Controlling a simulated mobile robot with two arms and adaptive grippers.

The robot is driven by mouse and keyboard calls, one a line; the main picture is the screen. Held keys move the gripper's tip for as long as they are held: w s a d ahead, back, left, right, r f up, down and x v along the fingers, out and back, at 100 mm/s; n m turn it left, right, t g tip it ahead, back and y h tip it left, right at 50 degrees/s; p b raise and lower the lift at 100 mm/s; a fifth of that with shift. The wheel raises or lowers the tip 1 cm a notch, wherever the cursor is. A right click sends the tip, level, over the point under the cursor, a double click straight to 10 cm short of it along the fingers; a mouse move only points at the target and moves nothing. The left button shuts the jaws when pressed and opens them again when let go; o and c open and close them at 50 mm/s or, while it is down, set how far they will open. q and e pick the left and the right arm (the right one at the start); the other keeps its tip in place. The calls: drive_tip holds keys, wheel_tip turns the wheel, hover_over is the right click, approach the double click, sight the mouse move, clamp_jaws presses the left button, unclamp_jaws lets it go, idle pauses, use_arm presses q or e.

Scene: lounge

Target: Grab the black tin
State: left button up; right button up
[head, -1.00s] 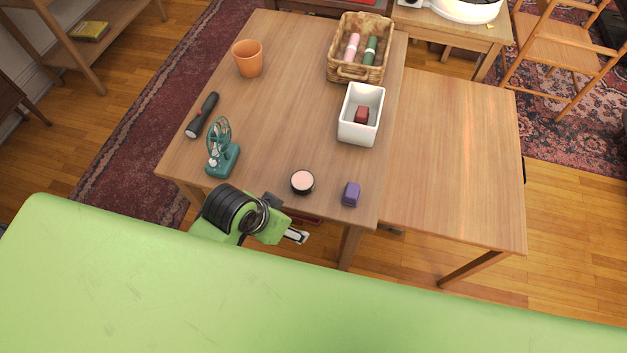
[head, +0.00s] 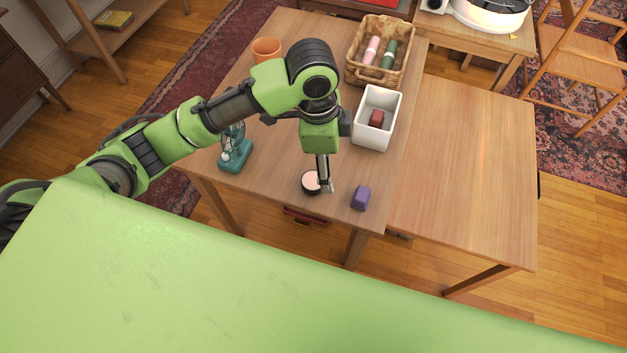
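The black tin (head: 311,183) is a small round tin with a black side and a pale pink top. It stands upright near the front edge of the wooden table. My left gripper (head: 326,184) reaches over the table from the left and points down at the tin's right side. Its fingers cover part of the tin's right edge. I cannot tell whether they touch it or how far apart they are. My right gripper is not in view.
The adjoining right table (head: 470,160) is bare.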

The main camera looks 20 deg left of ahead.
sight(314, 180)
use_arm(q)
drive_tip(key=w+a+r+y, duration=0.2)
drive_tip(key=a+r, duration=0.1)
drive_tip(key=a, duration=0.1)
drive_tip(key=shift+m, duration=0.4)
wheel_tip(314, 180, down, 14)
drive_tip(key=shift+s+d+r, duration=0.1)
drive_tip(key=shift+r, duration=0.15)
drive_tip(key=c, duration=1.3)
